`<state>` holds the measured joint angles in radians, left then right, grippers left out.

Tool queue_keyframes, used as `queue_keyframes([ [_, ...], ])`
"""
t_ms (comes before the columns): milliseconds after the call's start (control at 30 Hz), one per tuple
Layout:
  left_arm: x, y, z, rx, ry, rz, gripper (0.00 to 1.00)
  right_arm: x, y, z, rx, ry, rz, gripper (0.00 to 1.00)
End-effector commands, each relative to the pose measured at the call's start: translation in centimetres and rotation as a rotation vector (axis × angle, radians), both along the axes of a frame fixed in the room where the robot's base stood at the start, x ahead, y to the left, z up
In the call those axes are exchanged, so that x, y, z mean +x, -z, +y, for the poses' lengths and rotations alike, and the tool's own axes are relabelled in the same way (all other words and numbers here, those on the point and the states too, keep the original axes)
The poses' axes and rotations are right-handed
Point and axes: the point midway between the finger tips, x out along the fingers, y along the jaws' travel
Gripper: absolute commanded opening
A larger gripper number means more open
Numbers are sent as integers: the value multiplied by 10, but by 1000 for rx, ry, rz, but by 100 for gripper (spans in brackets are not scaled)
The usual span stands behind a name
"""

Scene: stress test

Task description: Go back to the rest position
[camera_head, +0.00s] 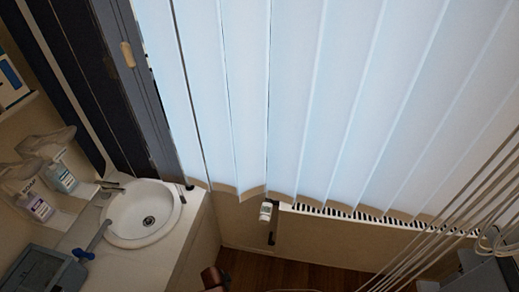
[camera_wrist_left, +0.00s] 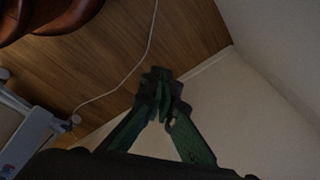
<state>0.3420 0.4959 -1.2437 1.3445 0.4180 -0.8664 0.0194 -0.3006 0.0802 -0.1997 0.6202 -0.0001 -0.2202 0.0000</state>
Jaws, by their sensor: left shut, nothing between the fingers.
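My left gripper (camera_wrist_left: 161,88) shows in the left wrist view, dark green and black. Its fingers meet at the tips and hold nothing. Behind it are a brown wooden floor and a pale wall. No gripper shows in the head view, and my right gripper is in neither view.
Cables (camera_head: 455,222) hang at the right. In the wrist view, a thin cable (camera_wrist_left: 128,75) crosses the floor near a reddish-brown rounded object (camera_wrist_left: 70,15).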

Motion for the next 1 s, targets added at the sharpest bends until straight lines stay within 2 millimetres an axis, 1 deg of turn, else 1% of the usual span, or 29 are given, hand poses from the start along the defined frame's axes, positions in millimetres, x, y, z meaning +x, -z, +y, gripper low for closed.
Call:
queue_keyframes([
  [33, -3, 37, 8, -38, -95, -6, 0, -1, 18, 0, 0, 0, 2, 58],
  [67, -3, 52, 15, -57, -147, -17, 0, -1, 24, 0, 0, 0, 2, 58],
  [100, -6, 72, 25, -79, -216, -27, 0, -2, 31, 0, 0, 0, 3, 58],
  [133, -11, 88, 36, -91, -270, -31, 0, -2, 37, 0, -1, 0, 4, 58],
  [167, -20, 105, 48, -100, -323, -34, 0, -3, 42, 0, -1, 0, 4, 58],
  [200, -34, 126, 63, -109, -390, -35, 0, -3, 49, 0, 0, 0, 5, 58],
  [267, -57, 153, 85, -114, -475, -33, 0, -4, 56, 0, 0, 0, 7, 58],
  [300, -76, 170, 98, -112, -525, -28, 0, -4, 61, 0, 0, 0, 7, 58],
  [367, -107, 193, 116, -108, -595, -18, 0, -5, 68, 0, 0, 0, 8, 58],
  [400, -129, 208, 127, -104, -639, -9, 0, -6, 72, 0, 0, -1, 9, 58],
  [467, -165, 228, 141, -93, -701, 7, 0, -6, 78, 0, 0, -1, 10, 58],
  [500, -191, 240, 150, -86, -740, 19, 0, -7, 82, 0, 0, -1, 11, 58],
  [567, -228, 256, 159, -75, -793, 37, 0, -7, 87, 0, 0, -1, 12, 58],
  [600, -253, 265, 165, -66, -826, 49, 0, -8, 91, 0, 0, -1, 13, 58],
  [667, -287, 276, 171, -56, -869, 66, 0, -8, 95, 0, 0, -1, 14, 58],
  [700, -308, 282, 174, -48, -894, 78, 0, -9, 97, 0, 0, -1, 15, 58],
  [800, -348, 291, 178, -34, -939, 100, 0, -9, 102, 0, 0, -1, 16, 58],
  [900, -373, 295, 178, -25, -966, 112, 0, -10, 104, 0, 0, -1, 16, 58],
  [1000, -382, 296, 178, -22, -976, 116, 0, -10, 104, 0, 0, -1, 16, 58],
])
